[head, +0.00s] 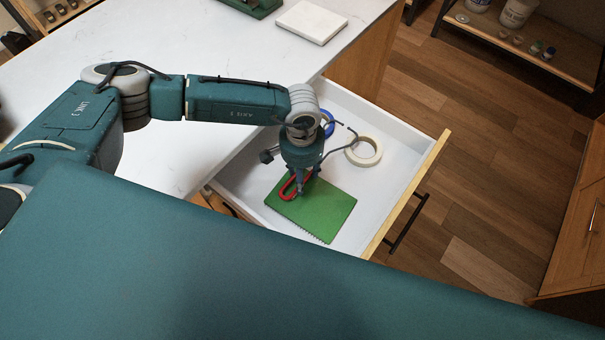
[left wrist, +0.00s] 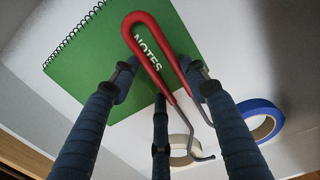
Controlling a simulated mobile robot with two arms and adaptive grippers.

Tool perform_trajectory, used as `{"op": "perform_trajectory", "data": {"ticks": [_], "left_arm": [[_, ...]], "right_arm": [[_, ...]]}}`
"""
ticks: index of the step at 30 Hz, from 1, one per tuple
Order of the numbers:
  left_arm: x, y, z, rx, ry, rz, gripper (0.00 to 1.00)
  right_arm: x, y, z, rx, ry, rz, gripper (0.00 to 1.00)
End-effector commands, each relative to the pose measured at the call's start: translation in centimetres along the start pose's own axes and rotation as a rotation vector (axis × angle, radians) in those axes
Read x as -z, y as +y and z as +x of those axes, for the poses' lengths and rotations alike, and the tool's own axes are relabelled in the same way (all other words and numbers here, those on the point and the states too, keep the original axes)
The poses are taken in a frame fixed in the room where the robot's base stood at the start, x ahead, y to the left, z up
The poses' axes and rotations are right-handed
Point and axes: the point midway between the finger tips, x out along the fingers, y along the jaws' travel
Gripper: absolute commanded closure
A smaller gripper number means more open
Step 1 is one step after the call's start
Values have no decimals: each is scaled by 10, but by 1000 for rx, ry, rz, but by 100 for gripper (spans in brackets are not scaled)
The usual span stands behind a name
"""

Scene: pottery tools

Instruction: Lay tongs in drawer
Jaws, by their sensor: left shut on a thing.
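The tongs (head: 286,189), with red looped handles and thin grey metal arms, are over the green notebook inside the open drawer (head: 416,181). My left gripper (head: 300,186) points down into the drawer and is shut on the tongs. In the left wrist view the red handles (left wrist: 141,40) pass between its dark fingers, with bent metal tips toward the lower right. I cannot tell whether the tongs touch the notebook. My right gripper is not in view.
The drawer holds a green spiral notebook (head: 322,212), a cream tape roll (head: 364,151) and a blue tape roll (head: 329,124). Bare drawer floor shows around them. The white countertop (head: 235,50) lies behind; a white slab (head: 312,21) rests on it.

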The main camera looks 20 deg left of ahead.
Motion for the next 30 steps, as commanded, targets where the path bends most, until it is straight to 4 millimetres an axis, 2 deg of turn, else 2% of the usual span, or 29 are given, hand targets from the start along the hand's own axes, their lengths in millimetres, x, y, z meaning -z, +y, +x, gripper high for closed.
{"op": "perform_trajectory", "data": {"ticks": [3,4,6,15,20,21,30], "left_arm": [[0,0,4,0,1,0,84],[0,0,2,0,1,0,49],[0,0,2,0,0,0,36],[0,0,0,0,0,0,36],[0,0,-12,0,0,0,36],[2,0,-12,-1,5,0,36],[2,-1,-78,1,7,2,36]], "right_arm": [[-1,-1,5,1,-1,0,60],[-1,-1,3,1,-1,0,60],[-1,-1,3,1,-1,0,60],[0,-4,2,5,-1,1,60],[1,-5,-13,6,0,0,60],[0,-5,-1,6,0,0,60],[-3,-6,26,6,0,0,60]]}}
